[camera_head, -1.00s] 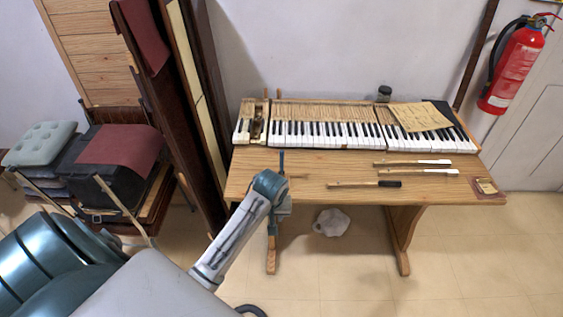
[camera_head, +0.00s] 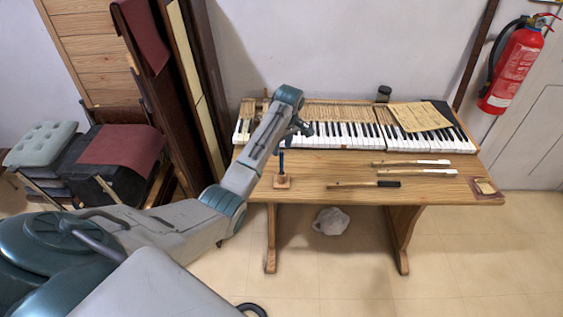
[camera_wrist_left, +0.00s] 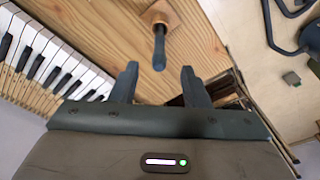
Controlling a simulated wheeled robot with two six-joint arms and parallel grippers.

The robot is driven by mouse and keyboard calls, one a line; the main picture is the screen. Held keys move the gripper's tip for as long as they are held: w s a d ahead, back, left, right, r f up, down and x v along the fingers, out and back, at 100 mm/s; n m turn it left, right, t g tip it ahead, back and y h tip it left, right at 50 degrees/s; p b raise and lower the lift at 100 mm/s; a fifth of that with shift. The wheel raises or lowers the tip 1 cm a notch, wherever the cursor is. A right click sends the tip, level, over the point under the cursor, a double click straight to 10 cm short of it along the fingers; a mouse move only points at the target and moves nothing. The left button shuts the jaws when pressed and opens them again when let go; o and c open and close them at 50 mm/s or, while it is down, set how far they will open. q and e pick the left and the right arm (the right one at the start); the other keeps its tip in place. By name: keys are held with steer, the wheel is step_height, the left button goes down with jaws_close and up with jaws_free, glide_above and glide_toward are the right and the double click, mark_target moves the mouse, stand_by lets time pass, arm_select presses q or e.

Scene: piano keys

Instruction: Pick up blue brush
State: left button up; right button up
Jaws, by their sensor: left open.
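The blue brush (camera_head: 281,161) stands upright on the left part of the wooden table (camera_head: 330,167), in a small wooden block (camera_head: 282,182). In the left wrist view the blue brush (camera_wrist_left: 159,48) shows end-on, with its tip close to the gap between my fingers. My left gripper (camera_head: 303,128) is above the left end of the piano keys, up and to the right of the brush in the head view. In the left wrist view my left gripper (camera_wrist_left: 160,71) is open and empty. My right gripper is not in view.
Piano keys (camera_head: 350,133) line the back of the table. Loose key sticks (camera_head: 363,184) lie on its right half. A fire extinguisher (camera_head: 512,66) hangs on the right wall.

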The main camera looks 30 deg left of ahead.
mark_target(282, 151)
arm_select(q)
steer(key=shift+a+f, duration=0.1)
steer(key=shift+f, duration=0.65)
steer(key=shift+f+p, duration=0.3)
steer(key=shift+p, duration=0.2)
step_height(282, 151, down, 4)
steer(key=shift+w+a+r+p, duration=0.15)
steer(key=shift+r+p, duration=0.1)
steer(key=shift+p, duration=0.55)
steer(key=shift+f, duration=0.6)
jaws_close()
